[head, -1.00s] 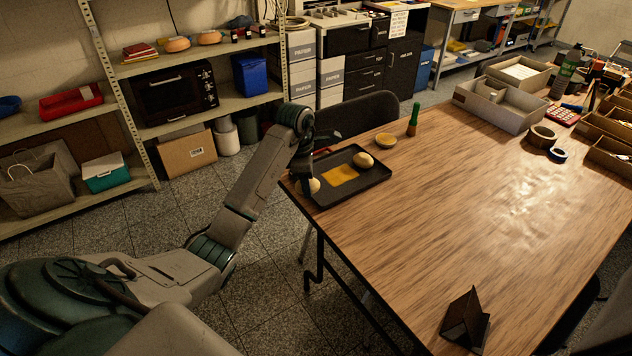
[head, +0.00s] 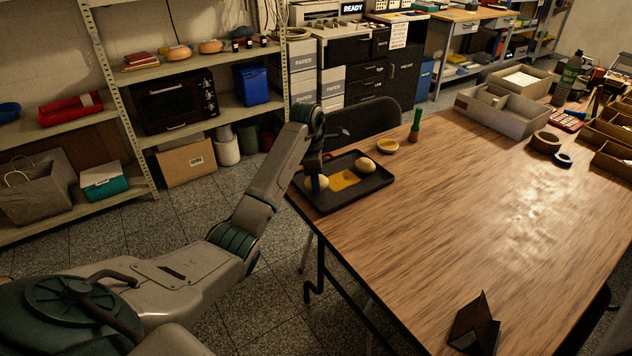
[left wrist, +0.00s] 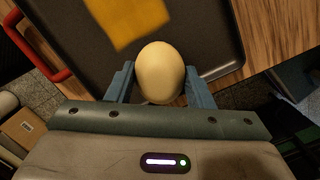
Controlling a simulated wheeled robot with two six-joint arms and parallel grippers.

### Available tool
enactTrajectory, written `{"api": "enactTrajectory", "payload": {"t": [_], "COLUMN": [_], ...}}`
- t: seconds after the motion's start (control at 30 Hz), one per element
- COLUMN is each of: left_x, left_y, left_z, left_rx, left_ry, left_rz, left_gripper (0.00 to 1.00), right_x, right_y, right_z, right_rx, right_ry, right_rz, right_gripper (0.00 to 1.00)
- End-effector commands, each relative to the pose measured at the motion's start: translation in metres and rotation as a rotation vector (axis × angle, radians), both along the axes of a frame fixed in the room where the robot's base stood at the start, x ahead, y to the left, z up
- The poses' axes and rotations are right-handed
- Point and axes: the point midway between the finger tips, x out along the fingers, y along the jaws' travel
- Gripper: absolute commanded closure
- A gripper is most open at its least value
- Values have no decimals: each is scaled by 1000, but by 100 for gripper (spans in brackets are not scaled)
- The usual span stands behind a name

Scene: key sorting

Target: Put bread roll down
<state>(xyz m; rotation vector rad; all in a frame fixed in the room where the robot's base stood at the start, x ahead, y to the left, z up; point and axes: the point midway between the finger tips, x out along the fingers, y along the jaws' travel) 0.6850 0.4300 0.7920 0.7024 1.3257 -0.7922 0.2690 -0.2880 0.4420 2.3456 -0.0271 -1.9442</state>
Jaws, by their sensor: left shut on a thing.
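My left gripper (head: 316,184) is over the near left part of a dark tray (head: 341,201) on the wooden table. It is shut on a pale bread roll (head: 318,183). In the left wrist view the same roll (left wrist: 160,72) sits between the two blue-grey fingers, over the tray (left wrist: 200,40). I cannot tell whether the roll touches the tray floor. A second bread roll (head: 366,164) lies at the tray's far right corner. A yellow-orange square (head: 343,180) lies flat between the rolls. My right gripper does not show.
A small yellow bowl (head: 388,147) and a green-topped bottle (head: 415,125) stand beyond the tray. A dark chair (head: 362,121) is behind the table edge. A dark folded stand (head: 474,322) is at the near edge. The table's middle is clear.

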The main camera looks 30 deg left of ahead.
Motion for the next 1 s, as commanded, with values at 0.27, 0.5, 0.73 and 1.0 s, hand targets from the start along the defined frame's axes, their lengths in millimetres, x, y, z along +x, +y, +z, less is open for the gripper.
{"api": "enactTrajectory", "payload": {"t": [0.27, 0.5, 0.73, 1.0], "left_x": [0, 0, 0, 0], "left_y": [0, 0, 0, 0], "left_z": [-11, -15, -15, -7], "left_rx": [1, 1, 0, 1], "left_ry": [-1, -1, 0, -3], "left_rz": [0, 0, 0, 0], "left_gripper": [75, 49, 31, 31], "right_x": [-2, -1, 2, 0], "right_y": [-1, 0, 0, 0], "right_z": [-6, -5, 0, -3], "right_rx": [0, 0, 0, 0], "right_ry": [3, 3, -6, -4], "right_rz": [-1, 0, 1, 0], "right_gripper": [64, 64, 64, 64]}}
